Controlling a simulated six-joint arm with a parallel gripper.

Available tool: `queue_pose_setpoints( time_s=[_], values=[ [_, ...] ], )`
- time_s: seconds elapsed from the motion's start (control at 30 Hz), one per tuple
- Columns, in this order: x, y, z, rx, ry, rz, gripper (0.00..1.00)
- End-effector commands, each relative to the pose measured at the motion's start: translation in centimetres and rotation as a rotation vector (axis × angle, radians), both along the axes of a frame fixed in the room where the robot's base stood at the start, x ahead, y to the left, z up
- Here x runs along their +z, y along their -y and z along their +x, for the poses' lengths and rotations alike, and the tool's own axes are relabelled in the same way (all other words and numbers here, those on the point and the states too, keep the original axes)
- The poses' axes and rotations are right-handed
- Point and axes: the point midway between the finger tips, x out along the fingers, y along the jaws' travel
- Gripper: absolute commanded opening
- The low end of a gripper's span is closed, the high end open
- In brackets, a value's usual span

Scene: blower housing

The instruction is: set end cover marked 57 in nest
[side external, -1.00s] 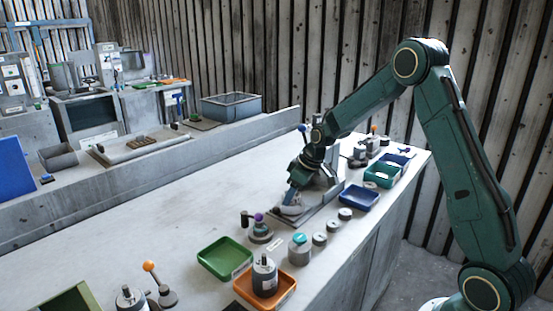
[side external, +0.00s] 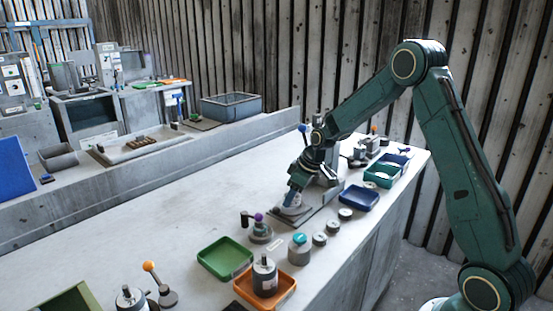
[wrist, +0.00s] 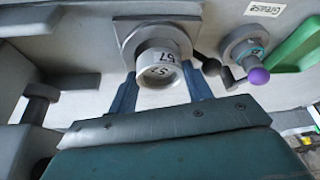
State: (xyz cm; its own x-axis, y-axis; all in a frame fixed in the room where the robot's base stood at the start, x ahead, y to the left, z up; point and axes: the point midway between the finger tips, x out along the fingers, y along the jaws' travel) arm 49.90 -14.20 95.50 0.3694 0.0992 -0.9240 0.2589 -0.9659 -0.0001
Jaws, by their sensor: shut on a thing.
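The end cover (wrist: 157,74) is a pale grey round part with 57 on it, seen in the wrist view between my blue fingers. My gripper (wrist: 161,88) is shut on it. The nest (wrist: 132,32) is a grey block directly behind the cover in the wrist view. In the side view my gripper (side external: 293,199) points down at the fixture plate (side external: 318,219), with the cover low at its tips. Whether the cover is fully seated is hidden.
A purple-knobbed clamp (side external: 259,228) stands close to the fixture. Small grey discs (side external: 320,239) line its front. A green tray (side external: 225,258), an orange tray (side external: 281,297) and a blue tray (side external: 359,197) lie nearby. The bench's left middle is clear.

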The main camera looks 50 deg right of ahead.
Motion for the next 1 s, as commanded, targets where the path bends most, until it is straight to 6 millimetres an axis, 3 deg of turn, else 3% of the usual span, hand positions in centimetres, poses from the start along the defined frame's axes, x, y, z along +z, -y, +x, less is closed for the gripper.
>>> queue_pose_setpoints(
  time_s=[1.0],
  values=[
    [-0.6, 0.0, 0.01, 0.0, 0.0, 0.0, 0.26]
  ],
)
